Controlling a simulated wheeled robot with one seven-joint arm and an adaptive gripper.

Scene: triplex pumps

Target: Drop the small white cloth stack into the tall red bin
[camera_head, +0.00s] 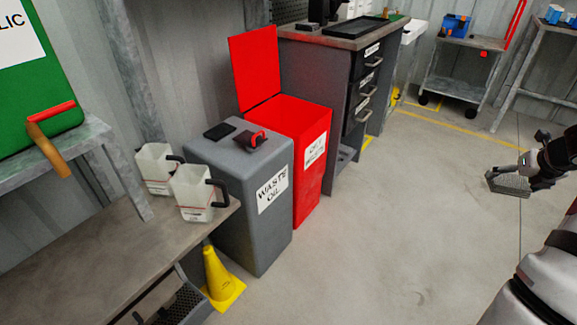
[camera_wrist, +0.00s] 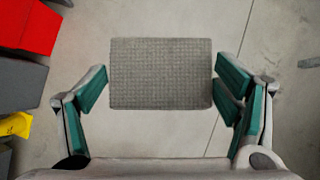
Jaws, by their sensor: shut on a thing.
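The cloth stack (camera_head: 508,185) is a flat, square, woven light-grey pad. My gripper (camera_head: 520,178) is shut on it and holds it above the open floor at the right of the head view. In the wrist view the stack (camera_wrist: 160,73) sits between the two green-padded fingers of my gripper (camera_wrist: 162,80). The tall red bin (camera_head: 312,170) stands left of my gripper, well apart from it, with its red lid (camera_head: 254,66) raised upright at the back. Part of the red bin (camera_wrist: 28,25) shows at the wrist view's upper left.
A grey waste oil bin (camera_head: 235,190) stands beside the red bin. A yellow cone (camera_head: 219,275) and a bench (camera_head: 80,255) with white jugs (camera_head: 192,190) are nearer. A drawer cabinet (camera_head: 345,90) stands beyond. The floor between gripper and bins is clear.

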